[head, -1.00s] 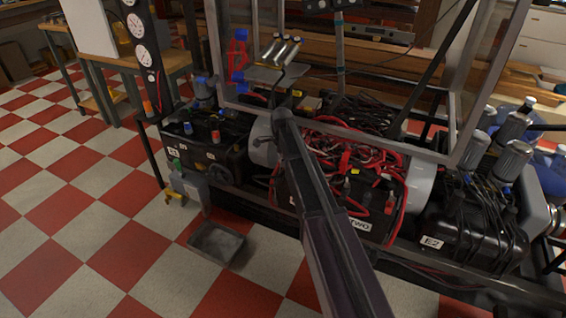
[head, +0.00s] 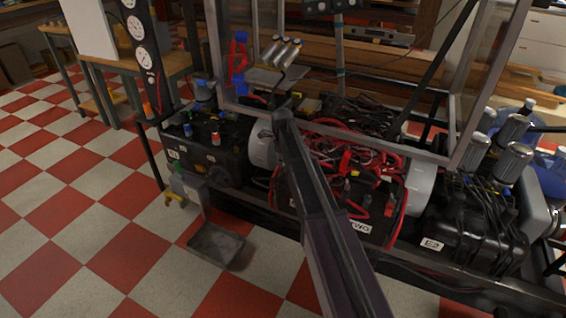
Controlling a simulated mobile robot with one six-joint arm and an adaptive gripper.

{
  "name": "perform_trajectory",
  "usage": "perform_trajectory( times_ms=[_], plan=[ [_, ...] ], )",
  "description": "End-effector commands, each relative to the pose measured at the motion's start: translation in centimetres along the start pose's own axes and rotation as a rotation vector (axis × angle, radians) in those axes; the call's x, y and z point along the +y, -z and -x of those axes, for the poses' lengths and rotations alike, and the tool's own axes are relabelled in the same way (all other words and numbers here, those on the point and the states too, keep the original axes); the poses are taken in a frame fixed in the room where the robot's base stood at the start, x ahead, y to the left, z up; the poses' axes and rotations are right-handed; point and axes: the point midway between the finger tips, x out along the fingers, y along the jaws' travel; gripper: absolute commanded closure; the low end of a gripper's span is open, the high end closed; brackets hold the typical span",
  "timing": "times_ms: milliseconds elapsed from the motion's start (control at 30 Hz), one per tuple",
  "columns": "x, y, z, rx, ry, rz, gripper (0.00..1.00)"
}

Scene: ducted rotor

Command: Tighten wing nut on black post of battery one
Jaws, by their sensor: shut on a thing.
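The battery labelled TWO (head: 358,227) sits in the lower middle of the rig, with red cables and dark posts on its top. My arm crosses the picture from the bottom middle up to the rig and covers the part just left of that label. No label reading ONE can be made out. Battery one, its black post and the wing nut cannot be picked out; the arm may hide them. My gripper and its fingertips do not show; the far end of the arm is hidden behind its own links.
A black engine block (head: 212,152) stands on the left of the rig, and another labelled E2 (head: 465,240) on the right. A metal frame (head: 340,125) rises over the middle. A grey tray (head: 215,244) lies on the checkered floor. The floor at left is clear.

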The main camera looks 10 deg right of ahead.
Motion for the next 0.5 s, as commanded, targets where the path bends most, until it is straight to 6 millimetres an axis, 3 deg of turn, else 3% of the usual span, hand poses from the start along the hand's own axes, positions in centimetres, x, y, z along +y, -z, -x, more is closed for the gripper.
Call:
perform_trajectory(
  times_ms=[333, 400, 467, 500],
  plan=[
    [0.14, 0.41, 0.03, 0.008, -0.003, -0.005, 1.0],
    [0.16, 0.39, 0.03, 0.007, -0.003, -0.004, 0.72],
    [0.15, 0.33, 0.03, 0.006, -0.003, -0.004, 0.54],
    [0.14, 0.28, 0.03, 0.005, -0.003, -0.003, 0.54]
  ],
)
